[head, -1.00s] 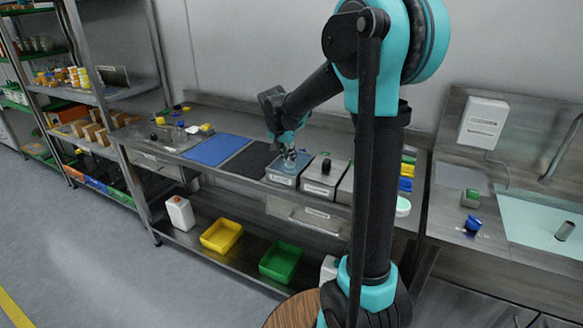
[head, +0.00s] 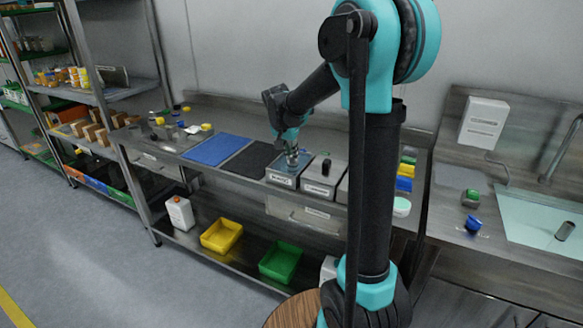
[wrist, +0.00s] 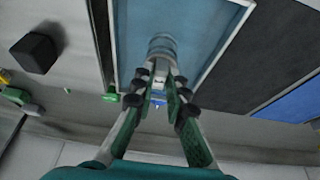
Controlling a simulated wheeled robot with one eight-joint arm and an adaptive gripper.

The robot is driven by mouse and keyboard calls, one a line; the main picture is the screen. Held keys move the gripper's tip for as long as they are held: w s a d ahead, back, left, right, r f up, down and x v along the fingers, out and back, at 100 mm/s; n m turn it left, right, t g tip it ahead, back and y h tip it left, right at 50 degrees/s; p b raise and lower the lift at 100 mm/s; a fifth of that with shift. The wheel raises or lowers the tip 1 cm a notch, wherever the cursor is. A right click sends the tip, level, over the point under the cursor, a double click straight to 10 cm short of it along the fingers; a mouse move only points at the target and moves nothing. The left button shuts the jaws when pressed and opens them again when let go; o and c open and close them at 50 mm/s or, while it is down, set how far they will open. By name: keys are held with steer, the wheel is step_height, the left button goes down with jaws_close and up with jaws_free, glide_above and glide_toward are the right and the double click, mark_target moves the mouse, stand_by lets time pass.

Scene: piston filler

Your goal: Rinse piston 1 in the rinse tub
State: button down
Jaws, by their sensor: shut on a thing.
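My gripper (head: 291,148) points down over the rinse tub (head: 281,182), a labelled grey box with blue liquid on the bench. It is shut on piston 1 (head: 292,158), a small clear-grey cylinder. In the wrist view the piston (wrist: 162,46) shows beyond the fingertips (wrist: 158,82), inside the outline of the tub (wrist: 200,40). The piston's lower end looks blue-tinted; I cannot tell how deep it sits in the liquid.
A lidded box with a black knob (head: 326,167) stands right beside the tub. A black mat (head: 250,160) and a blue mat (head: 217,149) lie to its left. Yellow (head: 221,236) and green (head: 281,261) bins are on the lower shelf.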

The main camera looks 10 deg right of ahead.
steer(key=shift+s+a, duration=0.1)
steer(key=shift+s+a, duration=0.25)
steer(key=shift+s, duration=0.15)
steer(key=shift+r, duration=0.15)
step_height(320, 180, up, 6)
steer(key=shift+r, duration=0.25)
stand_by(0.6)
stand_by(1.0)
steer(key=shift+r, duration=2)
